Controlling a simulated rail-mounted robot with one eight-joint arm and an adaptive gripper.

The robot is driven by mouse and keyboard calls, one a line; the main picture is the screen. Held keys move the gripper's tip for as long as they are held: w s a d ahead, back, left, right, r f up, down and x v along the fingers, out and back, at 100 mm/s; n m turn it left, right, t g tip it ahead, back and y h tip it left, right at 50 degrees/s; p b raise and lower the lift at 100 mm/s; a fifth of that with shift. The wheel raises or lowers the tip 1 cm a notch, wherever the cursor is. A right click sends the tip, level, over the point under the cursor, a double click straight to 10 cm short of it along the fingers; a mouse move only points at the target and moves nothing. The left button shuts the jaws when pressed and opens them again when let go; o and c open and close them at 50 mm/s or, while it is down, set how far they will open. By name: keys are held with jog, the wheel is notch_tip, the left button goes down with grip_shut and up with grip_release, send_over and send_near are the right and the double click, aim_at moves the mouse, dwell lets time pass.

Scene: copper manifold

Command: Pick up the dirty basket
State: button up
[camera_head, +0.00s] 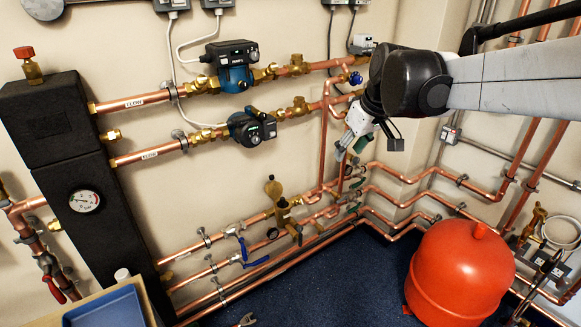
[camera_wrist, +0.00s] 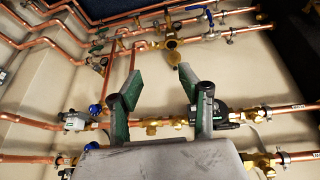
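I cannot pick out a dirty basket in either view. A brass fitting with a round brass cap (camera_head: 273,188) sits on the lower copper pipes in the head view, left of my gripper. It also shows in the wrist view (camera_wrist: 172,48), beyond the fingertips. My gripper (camera_head: 349,148) hangs in front of the wall near the corner, by the vertical copper pipes. In the wrist view my gripper (camera_wrist: 160,60) has its two green-padded fingers spread wide with nothing between them.
A blue tray (camera_head: 105,308) lies on a wooden surface at the bottom left. A red vessel (camera_head: 462,272) stands on the floor at the right. Pumps (camera_head: 232,65) and copper pipes line the wall. A tool (camera_head: 246,320) lies on the blue floor, which is otherwise mostly clear.

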jog(key=w+a+f+n+g+b, duration=0.1)
jog(key=w+a+f, duration=0.15)
jog(key=w, duration=0.25)
jog(key=w+a+f+n+y, duration=0.1)
jog(key=w+a+f+n, duration=0.1)
jog(key=w+f, duration=0.25)
jog(key=w+a+f+n+g+b, duration=0.1)
jog(key=w+a+f, duration=0.15)
jog(key=w, duration=0.35)
jog(key=n+g+y+b, duration=0.1)
jog(key=n+b, duration=0.1)
jog(key=n, duration=0.1)
send_near(283, 198)
jog(key=shift+n, duration=0.3)
jog(key=x, duration=0.1)
jog(key=b+x, duration=0.1)
jog(key=x, duration=0.3)
jog(key=shift+w+b, duration=0.3)
jog(key=shift+s+b+x, duration=0.1)
jog(key=shift+b+x, duration=0.35)
jog(key=shift+x, duration=0.9)
jog(key=shift+s+b+x, duration=0.15)
jog(key=shift+b+x, duration=0.3)
jog(key=shift+x, duration=0.9)
grip_shut()
